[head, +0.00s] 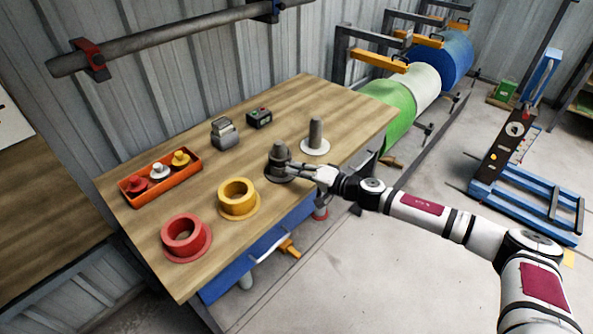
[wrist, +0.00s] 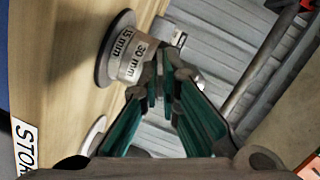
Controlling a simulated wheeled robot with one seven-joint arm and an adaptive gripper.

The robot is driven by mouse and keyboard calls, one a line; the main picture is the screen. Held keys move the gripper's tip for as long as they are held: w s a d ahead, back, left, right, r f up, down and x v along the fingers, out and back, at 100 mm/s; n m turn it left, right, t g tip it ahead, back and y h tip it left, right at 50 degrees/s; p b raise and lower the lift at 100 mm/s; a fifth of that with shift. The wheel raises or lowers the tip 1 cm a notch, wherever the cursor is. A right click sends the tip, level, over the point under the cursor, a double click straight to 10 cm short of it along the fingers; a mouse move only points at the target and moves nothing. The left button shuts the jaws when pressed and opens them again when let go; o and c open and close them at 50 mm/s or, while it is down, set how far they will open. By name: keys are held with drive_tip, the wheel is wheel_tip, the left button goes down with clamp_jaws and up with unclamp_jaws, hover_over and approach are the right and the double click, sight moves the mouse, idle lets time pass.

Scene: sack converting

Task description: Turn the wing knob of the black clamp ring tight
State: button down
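A dark grey flanged piece (head: 280,162) stands on the wooden bench near its front edge. I take it for the part with the black clamp ring; ring and post do not separate clearly. In the wrist view the flanged piece (wrist: 118,48) shows a round flange and a pale band marked "15 mm" and "30 mm". My gripper (head: 294,170) reaches in from the right, its fingertips at the piece's side. In the wrist view the gripper's (wrist: 162,82) fingers converge to a narrow gap beside the band. The wing knob is not clear there, so a hold on it cannot be told.
A grey post on a pale disc (head: 315,146) stands close behind right. Yellow (head: 238,207) and red (head: 190,250) flanged rings stand front left, near an orange tray (head: 140,199). A grey device (head: 224,134) and small black box (head: 260,118) sit farther back.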

drive_tip(key=c, duration=1.8)
unclamp_jaws()
drive_tip(key=v, duration=1.2)
